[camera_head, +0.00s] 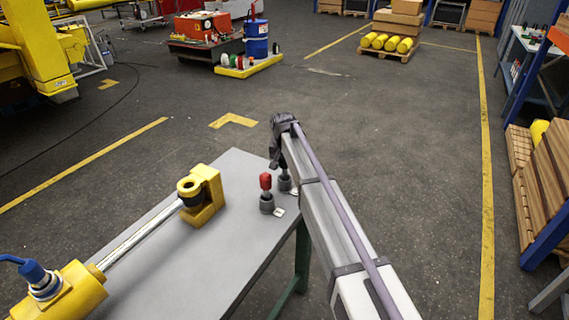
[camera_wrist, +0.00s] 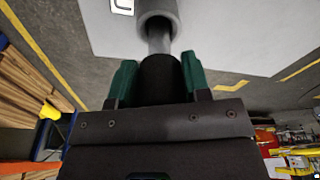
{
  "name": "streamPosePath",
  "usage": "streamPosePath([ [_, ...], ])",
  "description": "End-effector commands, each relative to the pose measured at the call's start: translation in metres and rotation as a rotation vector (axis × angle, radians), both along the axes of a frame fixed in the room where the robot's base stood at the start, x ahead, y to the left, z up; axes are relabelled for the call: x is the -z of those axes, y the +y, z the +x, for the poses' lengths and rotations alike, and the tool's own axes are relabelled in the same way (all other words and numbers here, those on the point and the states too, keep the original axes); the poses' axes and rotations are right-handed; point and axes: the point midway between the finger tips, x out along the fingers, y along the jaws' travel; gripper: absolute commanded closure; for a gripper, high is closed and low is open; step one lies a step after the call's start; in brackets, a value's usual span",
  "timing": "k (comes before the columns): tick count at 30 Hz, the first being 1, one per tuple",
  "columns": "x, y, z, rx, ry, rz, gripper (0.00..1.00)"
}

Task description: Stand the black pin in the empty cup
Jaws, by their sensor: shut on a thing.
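In the wrist view my gripper (camera_wrist: 159,66) is shut on the black pin (camera_wrist: 160,80), its green fingers on either side of the dark head. The pin's grey shank (camera_wrist: 158,43) points at the mouth of a grey cup (camera_wrist: 157,8) and overlaps it; I cannot tell how deep it sits. In the head view this cup (camera_head: 284,184) stands at the table's right edge, just under my gripper, with my arm hiding part of it. A red-headed pin (camera_head: 265,182) stands upright in the nearer grey cup (camera_head: 267,205).
The grey table (camera_head: 200,255) also carries a yellow cylinder with a silver rod (camera_head: 140,242) and a yellow end block (camera_head: 203,192) on the left. White label plates (camera_head: 279,212) lie beside the cups. Open floor lies beyond the table.

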Motion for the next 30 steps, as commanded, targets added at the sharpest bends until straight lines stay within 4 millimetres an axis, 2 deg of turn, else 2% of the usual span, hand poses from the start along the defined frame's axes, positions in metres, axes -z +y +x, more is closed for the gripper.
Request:
streamPosePath([
  [6, -0.001, 0.000, 0.000, 0.000, 0.000, 0.000, 0.92],
  [7, -0.001, 0.000, 0.000, 0.000, 0.000, 0.000, 0.54],
  [15, 0.000, 0.000, 0.000, 0.000, 0.000, 0.000, 0.29],
  [24, -0.004, 0.000, 0.000, 0.000, 0.000, 0.000, 0.27],
  [26, -0.010, 0.000, -0.001, 0.000, 0.000, 0.000, 0.27],
  [30, -0.037, 0.000, -0.004, 0.000, 0.000, 0.000, 0.27],
])
